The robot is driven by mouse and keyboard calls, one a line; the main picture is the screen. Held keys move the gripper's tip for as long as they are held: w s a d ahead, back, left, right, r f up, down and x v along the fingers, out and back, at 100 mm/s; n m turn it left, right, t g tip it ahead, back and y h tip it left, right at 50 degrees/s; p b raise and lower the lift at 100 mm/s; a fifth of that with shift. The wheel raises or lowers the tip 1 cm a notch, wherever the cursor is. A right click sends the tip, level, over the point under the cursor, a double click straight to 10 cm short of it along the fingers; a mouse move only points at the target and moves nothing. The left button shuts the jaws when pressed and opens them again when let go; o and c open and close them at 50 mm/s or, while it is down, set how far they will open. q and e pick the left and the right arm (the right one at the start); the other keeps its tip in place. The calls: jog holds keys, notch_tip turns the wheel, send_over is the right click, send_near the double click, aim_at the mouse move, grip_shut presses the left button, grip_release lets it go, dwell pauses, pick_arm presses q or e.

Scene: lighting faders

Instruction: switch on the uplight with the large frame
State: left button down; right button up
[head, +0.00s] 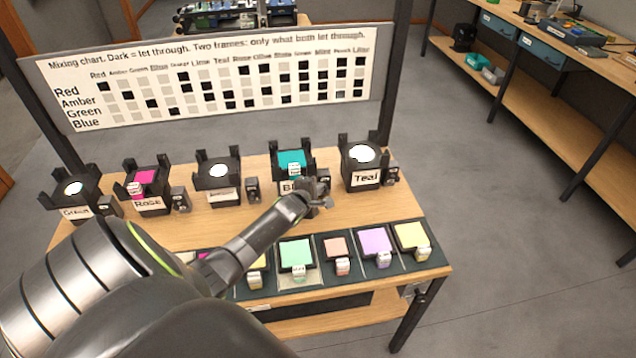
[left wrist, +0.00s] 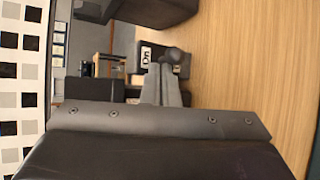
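The uplight with a teal gel frame (head: 292,163) stands fourth from the left; its label is partly hidden, only "Bl" shows. The rose uplight (head: 146,190) holds a magenta frame that looks smaller. My left gripper (head: 322,200) is at the front right of the teal-framed uplight, by its small switch box, which the gripper partly hides. In the left wrist view the gripper fingers (left wrist: 166,82) look shut and empty, with their tips close to a switch box (left wrist: 160,62) marked "ON" and its round dark knob (left wrist: 178,57). Contact cannot be told. My right gripper is out of view.
The Teal uplight (head: 362,168) with its switch (head: 391,176) stands to the right. Green and Amber uplights show bare white lights. A dark tray (head: 437,258) of coloured gel frames lies in front. A mixing chart (head: 215,80) stands behind.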

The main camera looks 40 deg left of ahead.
pick_arm(q)
jog(key=shift+w+d+r, duration=0.1)
jog(key=shift+r, duration=0.1)
dwell(0.6)
jog(key=shift+r+p, duration=0.7)
jog(key=shift+p, duration=0.15)
jog(key=shift+f, duration=0.1)
jog(key=v, duration=1.7)
jog(key=shift+s, duration=0.2)
jog(key=shift+d, duration=0.15)
